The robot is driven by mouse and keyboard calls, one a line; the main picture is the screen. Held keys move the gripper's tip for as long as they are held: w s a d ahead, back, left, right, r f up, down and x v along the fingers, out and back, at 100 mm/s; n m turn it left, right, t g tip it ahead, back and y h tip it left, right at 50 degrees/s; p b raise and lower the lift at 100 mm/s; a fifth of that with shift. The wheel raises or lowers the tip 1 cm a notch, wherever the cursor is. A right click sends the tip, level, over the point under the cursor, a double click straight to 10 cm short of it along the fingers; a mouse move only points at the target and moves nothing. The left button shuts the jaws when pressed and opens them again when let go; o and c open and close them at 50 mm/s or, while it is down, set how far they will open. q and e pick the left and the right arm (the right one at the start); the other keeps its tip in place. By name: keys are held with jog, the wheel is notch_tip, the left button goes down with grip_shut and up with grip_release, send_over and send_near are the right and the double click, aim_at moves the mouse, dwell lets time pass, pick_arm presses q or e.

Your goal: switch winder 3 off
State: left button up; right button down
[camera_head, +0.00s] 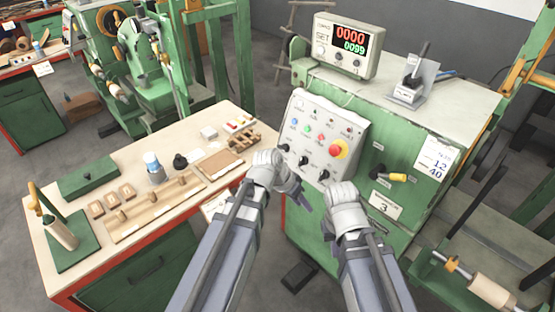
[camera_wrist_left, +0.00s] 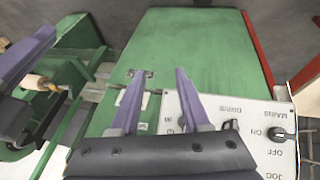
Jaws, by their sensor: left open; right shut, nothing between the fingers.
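Winder 3 is the green machine (camera_head: 420,135) with a "3" plate (camera_head: 386,205) on its front. In the left wrist view the panel appears upside down, with a black knob (camera_wrist_left: 278,135) by MAINS, ON and OFF lettering. My right gripper (camera_head: 328,230) is shut and empty before the green front.
A counter box (camera_head: 347,45) showing 0000 and 0099 stands on the machine. A workbench (camera_head: 130,175) with wooden parts stands at left. A spindle (camera_head: 490,290) is at lower right.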

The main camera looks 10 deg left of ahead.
aim_at(281, 148)
pick_arm(q)
jog(key=shift+o, duration=1.4)
jog(key=w+a+t+h+b, duration=0.2)
jog(key=w+a, duration=0.4)
jog(key=w, duration=0.3)
jog(key=shift+w+f+m+t+b, duration=0.3)
jog(key=shift+w+f+t+b, duration=0.1)
jog(key=shift+t+b, duration=0.45)
jog(key=shift+o, duration=1.2)
jog(key=w+a+r+t+b, duration=0.2)
jog(key=w+a+t, duration=0.3)
jog(key=a, duration=0.5)
jog(key=shift+w+a+r+h+b, duration=0.15)
jog(key=shift+w+r+h+b, duration=0.25)
jog(key=shift+w+r, duration=0.35)
jog(key=b+x, duration=0.3)
jog(key=x, duration=0.4)
jog(key=shift+w+a, duration=0.15)
jog(key=shift+w, duration=0.15)
jog(key=shift+w+d, duration=0.2)
jog(key=shift+w, duration=0.05)
pick_arm(e)
notch_tip(281, 148, down, 12)
jog(key=shift+r, duration=0.25)
pick_arm(q)
grip_shut()
